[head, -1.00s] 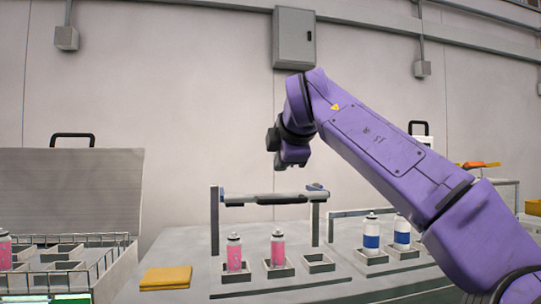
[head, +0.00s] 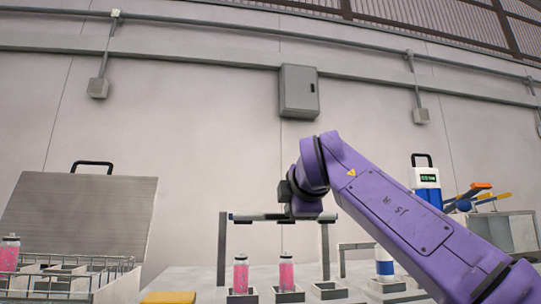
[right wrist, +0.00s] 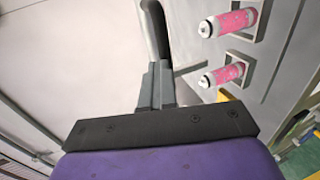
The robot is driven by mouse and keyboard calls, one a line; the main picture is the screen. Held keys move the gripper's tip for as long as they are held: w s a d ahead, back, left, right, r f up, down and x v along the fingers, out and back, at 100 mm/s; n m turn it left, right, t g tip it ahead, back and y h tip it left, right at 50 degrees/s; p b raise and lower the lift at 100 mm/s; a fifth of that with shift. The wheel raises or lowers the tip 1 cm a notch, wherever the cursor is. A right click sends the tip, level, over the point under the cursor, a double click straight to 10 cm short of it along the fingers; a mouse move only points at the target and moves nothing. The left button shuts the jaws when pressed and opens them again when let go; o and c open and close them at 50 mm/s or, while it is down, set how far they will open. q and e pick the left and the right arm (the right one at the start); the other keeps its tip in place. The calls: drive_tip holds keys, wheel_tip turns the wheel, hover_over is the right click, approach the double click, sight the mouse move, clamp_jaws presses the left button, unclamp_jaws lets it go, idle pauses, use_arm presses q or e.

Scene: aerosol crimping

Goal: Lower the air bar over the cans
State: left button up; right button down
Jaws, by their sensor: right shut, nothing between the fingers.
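The air bar (head: 255,217) is a grey horizontal bar between two dark upright posts, near their tops. Two pink cans (head: 240,274) (head: 287,272) stand upright in holders below it, with a clear gap between bar and can tops. My right gripper (head: 303,213) is at the bar's right half; the head view does not show clearly whether it touches. In the right wrist view its fingers (right wrist: 158,85) are shut and empty, with a dark curved piece (right wrist: 155,25) just beyond them. The pink cans show there too (right wrist: 228,22) (right wrist: 222,75). My left gripper is not in view.
An empty holder (head: 328,290) sits right of the pink cans. A yellow cloth (head: 168,297) lies at front left. A wire-railed tray (head: 70,268) with another pink can (head: 9,253) is at far left.

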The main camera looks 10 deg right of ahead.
drive_tip(key=w+r+p+v, duration=0.1)
drive_tip(key=r+v, duration=0.1)
drive_tip(key=v, duration=1)
drive_tip(key=shift+r, duration=0.3)
drive_tip(key=shift+s, duration=0.1)
